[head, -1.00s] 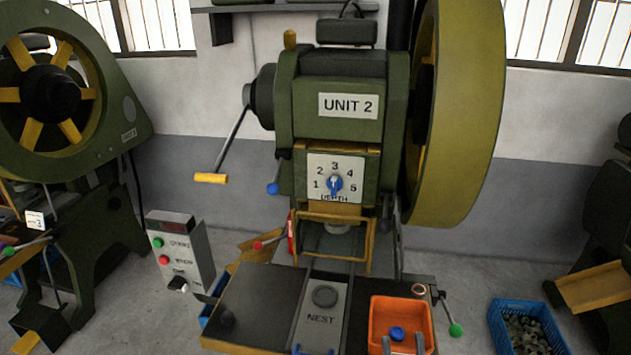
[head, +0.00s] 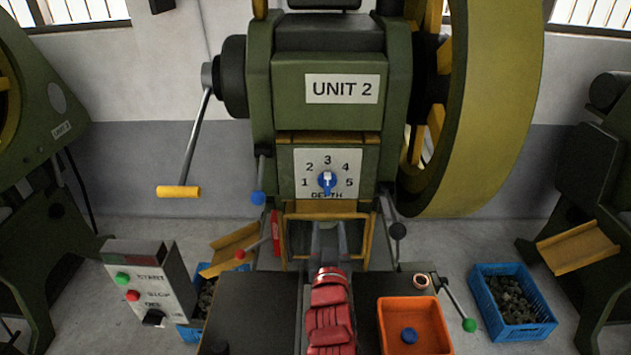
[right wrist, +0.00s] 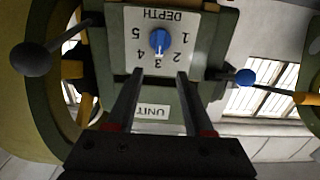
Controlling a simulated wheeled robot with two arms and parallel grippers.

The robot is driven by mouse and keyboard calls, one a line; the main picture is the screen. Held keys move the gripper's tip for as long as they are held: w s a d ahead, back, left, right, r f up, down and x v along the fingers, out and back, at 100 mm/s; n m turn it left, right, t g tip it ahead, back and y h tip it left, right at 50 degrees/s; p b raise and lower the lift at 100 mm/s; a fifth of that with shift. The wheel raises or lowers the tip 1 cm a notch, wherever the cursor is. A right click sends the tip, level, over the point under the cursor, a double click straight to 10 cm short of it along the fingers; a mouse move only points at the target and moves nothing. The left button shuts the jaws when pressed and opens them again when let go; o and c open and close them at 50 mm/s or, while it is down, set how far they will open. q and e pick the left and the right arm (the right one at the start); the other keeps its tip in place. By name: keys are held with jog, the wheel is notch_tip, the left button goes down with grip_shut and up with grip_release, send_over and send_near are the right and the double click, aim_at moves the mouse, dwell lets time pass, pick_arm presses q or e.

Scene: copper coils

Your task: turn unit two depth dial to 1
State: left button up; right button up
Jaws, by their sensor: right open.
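The depth dial is a blue knob (head: 327,180) on a white plate marked 1 to 5, below the UNIT 2 sign (head: 342,89) on the green press. Its white mark points up at 3. In the right wrist view the plate appears upside down, and the knob (right wrist: 159,40) again has its mark toward the 3. My right gripper (head: 328,228) is open and empty, below the dial in the head view. In the right wrist view its two fingers (right wrist: 158,75) point toward the dial, apart from it, with the knob between their lines. My left gripper is out of view.
A yellow-handled crank (head: 178,191) and a blue-tipped lever (head: 258,198) are left of the dial. A black ball lever (head: 398,231) is lower right. The big flywheel (head: 490,110) stands at right. An orange bin (head: 414,312) sits on the bed.

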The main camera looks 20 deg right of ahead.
aim_at(328, 185)
jog(key=p+x, duration=0.5)
jog(key=x, duration=1)
jog(key=shift+w+d, duration=0.15)
jog(key=shift+w, duration=0.15)
jog(key=shift+w+d+f, duration=0.1)
jog(key=shift+w+d, duration=0.05)
jog(key=shift+w, duration=0.4)
grip_shut()
